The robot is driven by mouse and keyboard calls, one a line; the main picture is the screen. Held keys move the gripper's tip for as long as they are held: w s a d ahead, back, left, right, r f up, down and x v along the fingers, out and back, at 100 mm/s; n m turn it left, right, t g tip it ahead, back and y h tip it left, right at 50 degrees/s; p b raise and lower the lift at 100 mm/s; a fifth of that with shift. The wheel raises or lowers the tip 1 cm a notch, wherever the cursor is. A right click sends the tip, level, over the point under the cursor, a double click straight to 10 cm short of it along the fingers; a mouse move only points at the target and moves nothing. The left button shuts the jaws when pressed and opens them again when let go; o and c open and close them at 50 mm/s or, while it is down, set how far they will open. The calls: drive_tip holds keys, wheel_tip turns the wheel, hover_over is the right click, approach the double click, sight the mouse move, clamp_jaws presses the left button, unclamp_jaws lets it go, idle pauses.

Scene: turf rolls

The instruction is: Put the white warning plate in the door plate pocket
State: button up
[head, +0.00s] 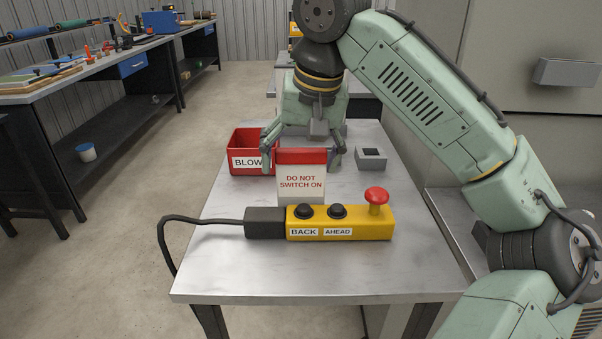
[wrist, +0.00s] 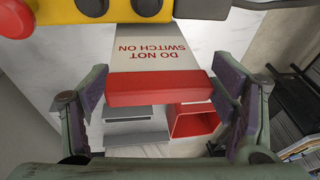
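The white warning plate (head: 301,184) stands upright on the metal table, with a red top band and "DO NOT SWITCH ON" in red. It also shows in the wrist view (wrist: 158,55), red edge toward the camera. My gripper (head: 303,160) is open above and behind the plate. In the wrist view my gripper's fingers (wrist: 163,88) are on either side of the plate, with gaps between. A grey box-like pocket (head: 567,72) is fixed on the large grey door at the upper right; it looks like the door plate pocket. Its inside is not visible.
A yellow control box (head: 340,223) with a red button and cable lies in front of the plate. A red bin (head: 247,153) stands behind left, and a small grey block (head: 370,158) behind right. The table's front left is bare. A workbench (head: 100,68) stands far left.

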drive_tip(key=c, duration=0.8)
drive_tip(key=shift+r, duration=0.15)
